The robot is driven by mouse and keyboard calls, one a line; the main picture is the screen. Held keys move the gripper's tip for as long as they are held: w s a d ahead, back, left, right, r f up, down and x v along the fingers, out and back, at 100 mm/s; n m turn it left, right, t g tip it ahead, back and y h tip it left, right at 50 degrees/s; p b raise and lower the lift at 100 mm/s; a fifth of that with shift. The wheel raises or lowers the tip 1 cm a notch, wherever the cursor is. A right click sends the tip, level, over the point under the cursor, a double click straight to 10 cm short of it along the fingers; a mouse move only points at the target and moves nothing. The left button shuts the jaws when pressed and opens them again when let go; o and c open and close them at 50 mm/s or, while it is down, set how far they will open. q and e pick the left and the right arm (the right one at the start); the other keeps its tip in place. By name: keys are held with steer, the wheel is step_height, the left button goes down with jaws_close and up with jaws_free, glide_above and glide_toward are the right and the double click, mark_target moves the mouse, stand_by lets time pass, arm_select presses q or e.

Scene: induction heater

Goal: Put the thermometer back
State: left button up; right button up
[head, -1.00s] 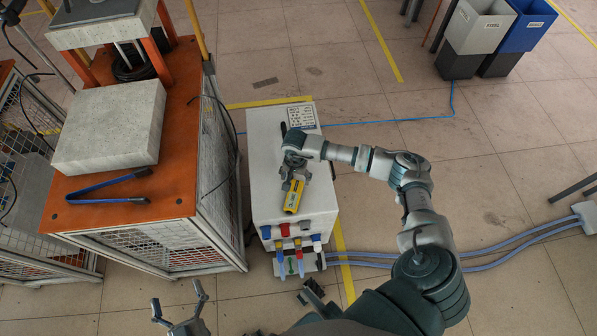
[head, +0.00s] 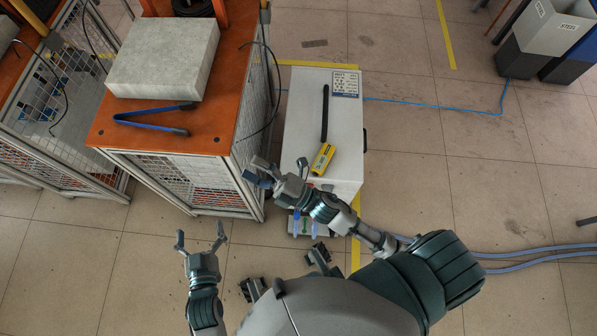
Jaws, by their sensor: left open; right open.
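The yellow thermometer (head: 322,159) lies on top of the white box (head: 345,125), near its front edge. A thin black rod (head: 325,112) extends behind it along the box top; I cannot tell if the two are joined. My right gripper (head: 277,168) is open and empty, in front and to the left of the thermometer, apart from it in the picture. It hides part of the box's front. My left gripper (head: 201,238) is open and empty, low over the floor at the lower left.
An orange-topped caged bench (head: 180,143) stands left of the box, with a stone slab (head: 165,58) and blue-handled tongs (head: 150,120) on it. Grey and blue bins (head: 545,40) stand at the far right. Blue hoses cross the floor at right. The middle floor is clear.

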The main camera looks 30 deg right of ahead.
arm_select(q)
steer(key=shift+d, duration=0.15)
arm_select(e)
steer(key=s+d+f+m+h, duration=0.2)
steer(key=d+f+m+h, duration=0.3)
steer(key=m, duration=0.6)
steer(key=s+d+f+m+g+h, duration=0.1)
steer(key=d+f+m+h, duration=0.4)
steer(key=m, duration=0.5)
steer(key=shift+s+m+g+h, duration=0.3)
steer(key=shift+s+m+h, duration=0.15)
steer(key=shift+s, duration=0.35)
steer(key=shift+f, duration=0.1)
